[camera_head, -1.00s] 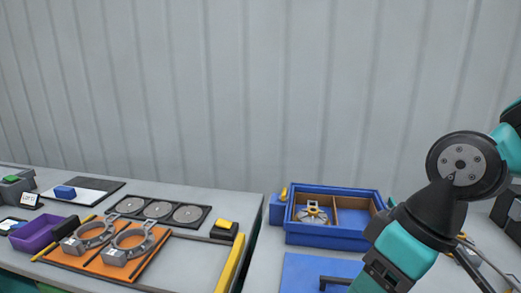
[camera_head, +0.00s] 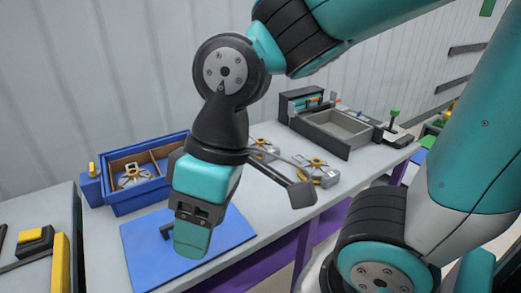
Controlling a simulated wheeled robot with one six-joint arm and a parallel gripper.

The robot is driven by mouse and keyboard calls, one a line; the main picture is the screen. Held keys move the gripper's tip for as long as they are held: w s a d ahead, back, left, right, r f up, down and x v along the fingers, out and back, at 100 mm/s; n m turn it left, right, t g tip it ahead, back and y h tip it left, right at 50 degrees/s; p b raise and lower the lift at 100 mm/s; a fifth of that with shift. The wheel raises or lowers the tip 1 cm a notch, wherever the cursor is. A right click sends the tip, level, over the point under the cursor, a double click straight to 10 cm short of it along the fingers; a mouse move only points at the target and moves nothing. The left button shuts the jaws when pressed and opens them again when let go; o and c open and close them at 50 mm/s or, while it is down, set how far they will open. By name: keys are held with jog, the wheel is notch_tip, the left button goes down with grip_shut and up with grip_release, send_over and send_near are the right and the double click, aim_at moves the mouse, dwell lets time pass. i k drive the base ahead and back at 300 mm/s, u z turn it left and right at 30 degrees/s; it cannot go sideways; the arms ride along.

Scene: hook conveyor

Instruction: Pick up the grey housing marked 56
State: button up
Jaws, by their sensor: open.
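Two grey parts with yellow-orange tops lie on the grey table behind my arm: one (camera_head: 264,148) is partly hidden by the arm, the other (camera_head: 326,180) lies further right. Another light part with yellow details (camera_head: 133,177) sits in the left compartment of the blue box (camera_head: 128,202). No number is readable on any of them, so I cannot tell which is marked 56. My gripper (camera_head: 233,207) hangs over the table around the blue mat's right side. Its dark fingers are spread wide and hold nothing visible. The teal wrist hides part of it.
The blue mat (camera_head: 140,258) lies in front of the blue box. A yellow bar (camera_head: 60,265) edges the left table. A gap separates the two tables.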

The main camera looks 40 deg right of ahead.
aim_at(260, 142)
jog(key=z, duration=2.15)
jog(key=i, duration=1.2)
jog(key=u, duration=2.8)
jog(key=i, duration=0.5)
jog(key=z, duration=0.05)
